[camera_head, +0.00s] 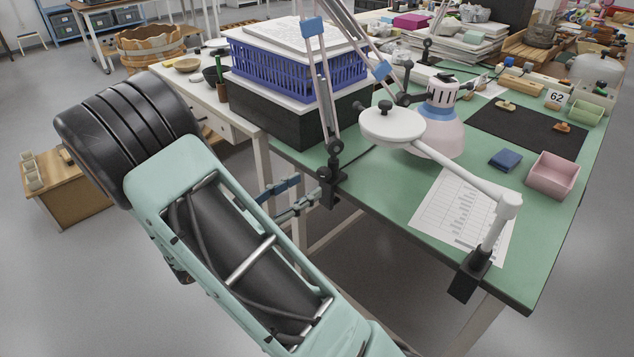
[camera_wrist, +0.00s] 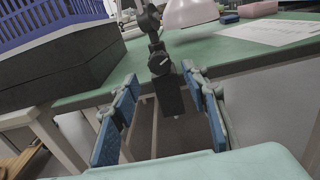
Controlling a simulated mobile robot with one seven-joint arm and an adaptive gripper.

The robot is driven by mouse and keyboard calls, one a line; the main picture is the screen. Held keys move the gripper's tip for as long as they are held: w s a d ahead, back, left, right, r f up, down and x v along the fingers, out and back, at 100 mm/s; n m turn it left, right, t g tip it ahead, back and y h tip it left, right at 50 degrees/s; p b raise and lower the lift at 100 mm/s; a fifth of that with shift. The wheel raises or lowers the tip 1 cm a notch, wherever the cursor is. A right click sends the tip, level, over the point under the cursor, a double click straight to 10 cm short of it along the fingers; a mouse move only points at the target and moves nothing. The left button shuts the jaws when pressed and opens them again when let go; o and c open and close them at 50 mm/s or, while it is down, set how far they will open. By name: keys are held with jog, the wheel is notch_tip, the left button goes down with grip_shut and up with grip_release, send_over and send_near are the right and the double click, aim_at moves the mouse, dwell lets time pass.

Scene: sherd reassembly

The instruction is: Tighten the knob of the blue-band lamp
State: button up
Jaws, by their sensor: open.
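The blue-band lamp has a pinkish shade with a blue ring (camera_head: 437,125) and pale arms with blue bands. Its black clamp (camera_head: 333,188) grips the left edge of the green table. In the wrist view a dark knob with a white mark (camera_wrist: 159,62) shows on the front of this clamp. My gripper (camera_head: 285,195) is just left of the clamp in the head view. In the wrist view my gripper (camera_wrist: 163,105) is open, its two blue-padded fingers apart with the clamp's lower part seen between them. The knob appears beyond the fingertips, and no contact shows.
A white magnifier lamp (camera_head: 390,125) is clamped at the table's near edge, its arm crossing above a printed sheet (camera_head: 455,215). A blue crate (camera_head: 290,70) on a black box (camera_head: 275,115) stands left of the clamp. A pink bin (camera_head: 553,175) is at right.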

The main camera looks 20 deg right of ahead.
aim_at(320, 177)
jog(key=x, duration=0.5)
jog(key=shift+b, duration=0.35)
jog(key=shift+a, duration=0.1)
grip_shut()
jog(key=shift+m+b, duration=0.4)
jog(key=shift+m, duration=1.2)
grip_release()
jog(key=shift+a, duration=0.1)
